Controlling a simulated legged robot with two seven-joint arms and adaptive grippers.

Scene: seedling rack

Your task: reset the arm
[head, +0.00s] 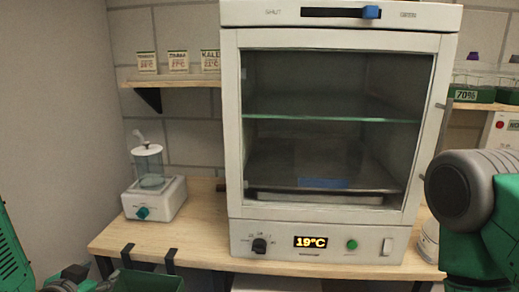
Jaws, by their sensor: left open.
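My left gripper (86,272) shows at the bottom left corner, low in front of the bench, partly cut off by the picture's edge. It is open, and I see nothing between its fingers. Part of my green left arm shows at the left edge. My right arm (468,195), green with a grey joint, comes in at the right edge. Its gripper is out of view.
A white incubator cabinet (232,140) reading 19°C stands on the wooden bench (200,215), its glass front closed. A small white device (155,200) stands left of it. A green bin (150,282) with black hooks hangs at the bench's front edge, close to my left gripper.

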